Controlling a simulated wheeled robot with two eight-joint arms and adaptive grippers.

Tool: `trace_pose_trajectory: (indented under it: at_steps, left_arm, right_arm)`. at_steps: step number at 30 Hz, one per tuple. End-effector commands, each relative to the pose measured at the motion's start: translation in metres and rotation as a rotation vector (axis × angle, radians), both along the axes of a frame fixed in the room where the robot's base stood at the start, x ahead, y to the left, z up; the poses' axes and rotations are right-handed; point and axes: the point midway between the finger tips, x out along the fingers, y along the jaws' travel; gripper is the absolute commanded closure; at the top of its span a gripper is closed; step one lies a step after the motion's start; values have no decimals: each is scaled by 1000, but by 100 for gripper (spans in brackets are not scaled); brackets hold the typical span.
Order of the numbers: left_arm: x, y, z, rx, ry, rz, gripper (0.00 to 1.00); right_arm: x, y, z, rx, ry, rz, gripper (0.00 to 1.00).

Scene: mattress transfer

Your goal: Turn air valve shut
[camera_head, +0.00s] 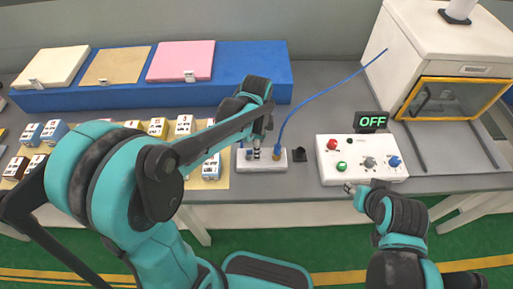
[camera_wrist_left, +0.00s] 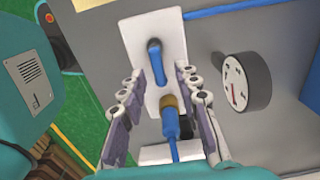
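The air valve's small blue lever (camera_wrist_left: 156,60) stands on a white base plate (camera_wrist_left: 128,35) in the left wrist view. A brass fitting (camera_wrist_left: 169,103) with a blue hose is beside it on the same plate. My left gripper (camera_wrist_left: 163,76) is open, its two fingers on either side of the lever and fitting with visible gaps. In the head view my left gripper (camera_head: 257,150) is over the white base plate (camera_head: 275,166) and mostly hides the lever. My right gripper (camera_head: 352,189) is at the front edge of the control box, away from the valve; its opening is unclear.
A round gauge (camera_wrist_left: 247,82) is beside the plate. A control box (camera_head: 335,172) with coloured knobs and a green "OFF" display (camera_head: 371,121) is to the right. The blue hose (camera_head: 325,92) runs up toward a white machine (camera_head: 410,45). Several small boxes lie left on the table.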

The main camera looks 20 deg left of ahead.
Motion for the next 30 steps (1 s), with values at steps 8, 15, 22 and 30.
trace_pose_trajectory:
  at_steps: [8,15,22,30]
  left_arm:
    - [0,0,1,0,0,0,100]
    - [0,0,1,0,0,4,100]
    - [2,1,1,0,0,64,100]
    - [6,3,2,0,0,252,100]
  right_arm:
    - [0,0,0,0,0,0,60]
    - [0,0,1,0,0,0,60]
    - [0,0,2,0,0,0,60]
    - [0,0,8,0,0,0,60]
